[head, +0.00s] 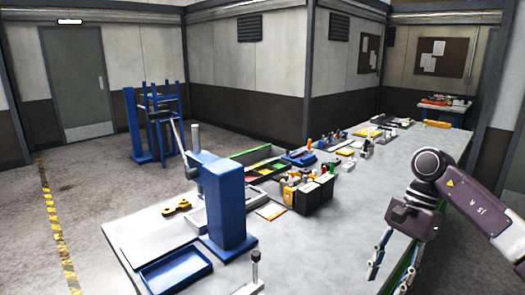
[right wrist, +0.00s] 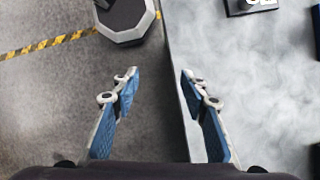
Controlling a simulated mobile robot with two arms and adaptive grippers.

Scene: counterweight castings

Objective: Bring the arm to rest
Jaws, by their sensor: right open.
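My right arm (head: 487,225) comes in from the right in the head view and is bent over the right edge of the workbench (head: 330,235). My right gripper (head: 392,266) points down beside that edge. In the right wrist view its two blue-padded fingers (right wrist: 157,88) are spread apart with nothing between them. The floor shows below on the left and the bench top on the right. My left gripper is in neither view.
A blue press-like stand (head: 228,205), a blue tray (head: 177,268) and a yellow part (head: 177,208) are on the bench. A black container (head: 308,192) with bottles stands mid-bench. A blue rack (head: 160,120) stands behind. Floor at left is clear.

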